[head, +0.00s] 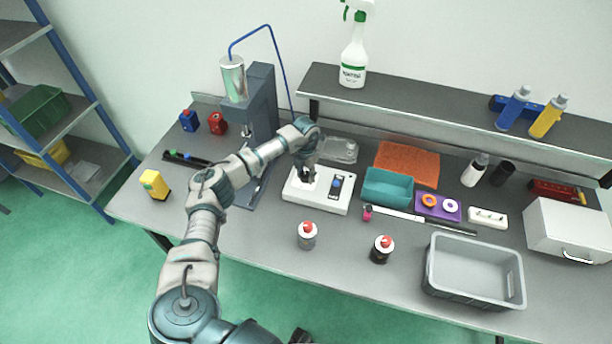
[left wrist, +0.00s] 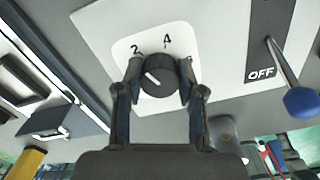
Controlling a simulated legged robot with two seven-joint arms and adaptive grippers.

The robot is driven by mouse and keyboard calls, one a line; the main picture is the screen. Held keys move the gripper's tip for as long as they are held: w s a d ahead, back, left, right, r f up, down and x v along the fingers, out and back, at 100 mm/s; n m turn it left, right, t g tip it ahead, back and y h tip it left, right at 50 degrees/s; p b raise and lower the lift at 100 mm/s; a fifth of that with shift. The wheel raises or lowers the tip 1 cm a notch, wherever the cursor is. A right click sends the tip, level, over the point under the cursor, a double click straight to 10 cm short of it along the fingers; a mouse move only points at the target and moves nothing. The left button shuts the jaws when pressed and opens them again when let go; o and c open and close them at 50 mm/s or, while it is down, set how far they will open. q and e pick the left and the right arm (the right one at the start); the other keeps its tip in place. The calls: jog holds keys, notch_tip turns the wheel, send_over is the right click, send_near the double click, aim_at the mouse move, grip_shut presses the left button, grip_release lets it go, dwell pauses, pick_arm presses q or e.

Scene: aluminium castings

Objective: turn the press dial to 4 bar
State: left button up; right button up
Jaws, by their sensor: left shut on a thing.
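The press dial is a round black knob (left wrist: 158,76) on a white panel, close up in the left wrist view. Its white mark sits on the knob's left side, towards the 2 and away from the 4 (left wrist: 167,41). A third number is mostly hidden behind a fingertip. My left gripper (left wrist: 159,88) is shut on the dial, one finger on each side. In the head view, the white control box (head: 332,207) stands on the bench, with my left gripper (head: 307,176) over its left part, hiding the dial. My right gripper is not in view.
A blue-knobbed lever (left wrist: 301,101) beside an OFF label is right of the dial. The grey press (head: 263,95) stands behind my left arm. A teal bin (head: 388,188) is right of the box. Red-capped bottles (head: 307,236) stand in front.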

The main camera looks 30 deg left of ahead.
pick_arm(q)
jog(key=m+b, duration=0.1)
jog(key=m, duration=0.4)
jog(key=shift+f+m+b, duration=0.1)
jog(key=shift+m+b, duration=0.2)
jog(key=shift+b, duration=0.05)
jog(key=m+b, duration=0.1)
jog(key=m, duration=0.3)
jog(key=shift+m, duration=0.4)
jog(key=shift+r, duration=0.2)
jog(key=o, duration=1.1)
jog(key=shift+a+f, duration=0.1)
